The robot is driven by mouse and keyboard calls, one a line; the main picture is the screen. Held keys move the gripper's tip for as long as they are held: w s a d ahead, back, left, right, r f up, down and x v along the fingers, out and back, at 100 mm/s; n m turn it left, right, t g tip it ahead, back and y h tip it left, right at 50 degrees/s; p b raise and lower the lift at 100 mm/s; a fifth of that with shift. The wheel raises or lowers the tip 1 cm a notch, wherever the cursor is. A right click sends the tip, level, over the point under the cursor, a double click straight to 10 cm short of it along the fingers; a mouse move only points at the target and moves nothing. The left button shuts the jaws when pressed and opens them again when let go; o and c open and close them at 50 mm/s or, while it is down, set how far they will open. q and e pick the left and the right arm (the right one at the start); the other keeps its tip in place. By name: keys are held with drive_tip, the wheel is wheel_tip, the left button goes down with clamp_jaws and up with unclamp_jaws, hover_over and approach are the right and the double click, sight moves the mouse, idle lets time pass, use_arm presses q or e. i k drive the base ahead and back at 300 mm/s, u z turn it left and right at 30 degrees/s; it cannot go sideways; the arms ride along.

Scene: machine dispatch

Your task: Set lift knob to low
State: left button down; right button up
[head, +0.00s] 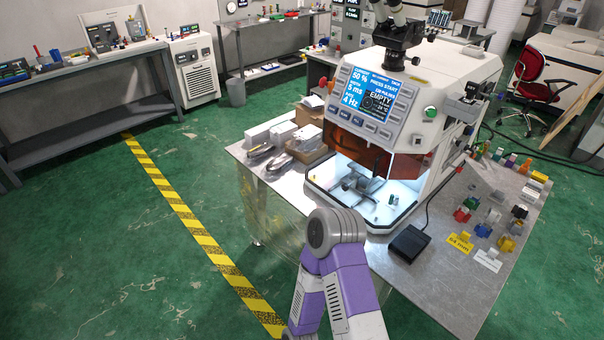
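A white benchtop machine (440,70) stands on a metal table. Its blue screen (374,93) reads 50 %, 5 ms, 4 Hz, PRESS START and EMPTY. A dark knob-like part (471,88) sits on its right side, and a green button (430,113) is on its front right. A red button (322,82) is left of the screen. I cannot tell which control is the lift knob or read its setting. A purple and white arm of mine bends in front of the table. Neither gripper shows.
The machine's lit chamber (362,190) is open in front. A black pedal-like box (409,244) and several small coloured parts (484,230) lie on the right of the table. Boxes (306,152) stand left of the machine. The green floor (110,240) at left is clear.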

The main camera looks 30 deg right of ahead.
sight(345, 186)
drive_tip(key=z, duration=0.35)
drive_tip(key=i, duration=0.9)
drive_tip(key=z, duration=0.8)
